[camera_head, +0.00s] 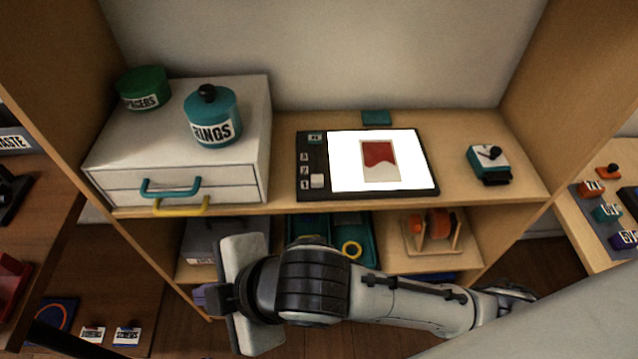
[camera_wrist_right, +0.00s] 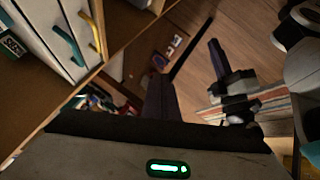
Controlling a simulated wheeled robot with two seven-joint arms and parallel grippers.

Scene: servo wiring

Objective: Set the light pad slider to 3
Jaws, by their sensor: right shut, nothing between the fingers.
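The light pad (camera_head: 383,187) lies on the upper shelf, a dark panel with a bright white screen and a red-and-white picture on it. On its left strip are the marks 3, 2 and 1, with 3 farthest back. The pale slider knob (camera_head: 317,181) stands beside the 1. My right gripper (camera_head: 222,299) is in front of the shelf unit, left of and below the pad and apart from it. It is shut and empty, pointing left. In the right wrist view its grey housing with a green light fills the bottom; the pad is not visible there.
A white drawer box (camera_head: 180,140) with teal and yellow handles stands left of the pad, holding a teal RINGS jar (camera_head: 212,115) and a green jar (camera_head: 142,88). A teal-and-black device (camera_head: 488,164) sits right of the pad. The lower shelf holds bins and an orange spool (camera_head: 432,226).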

